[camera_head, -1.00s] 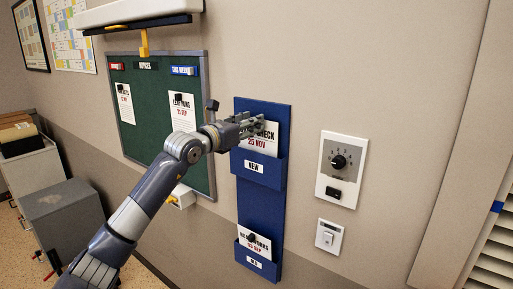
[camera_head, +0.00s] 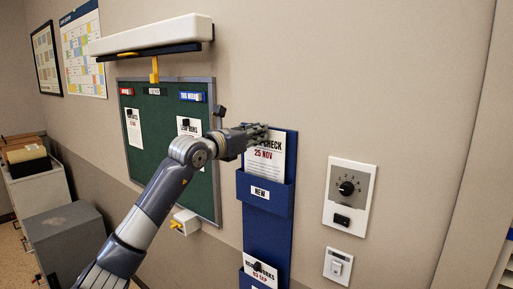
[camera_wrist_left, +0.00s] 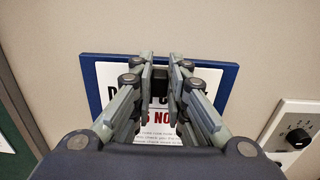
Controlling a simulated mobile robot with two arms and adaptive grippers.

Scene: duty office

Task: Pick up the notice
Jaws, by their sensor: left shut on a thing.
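The white notice (camera_head: 265,165) reads "CHECK" and "25 NOV" and stands upright at the blue wall rack's (camera_head: 266,231) upper pocket, labelled NEW. Its lower edge is hidden behind the pocket front. My left gripper (camera_head: 261,132) is at the notice's top edge, shut on it. In the left wrist view the fingers (camera_wrist_left: 163,77) close around a black piece, seemingly a clip, at the top of the notice (camera_wrist_left: 152,130), and cover part of its heading. My right gripper is in neither view.
A green board (camera_head: 157,146) with pinned notices hangs left of the rack. A lower pocket holds another notice (camera_head: 262,268) with a black clip. A dial panel (camera_head: 350,198) and a switch (camera_head: 338,266) are on the wall to the right. A lamp (camera_head: 150,34) juts out above the board.

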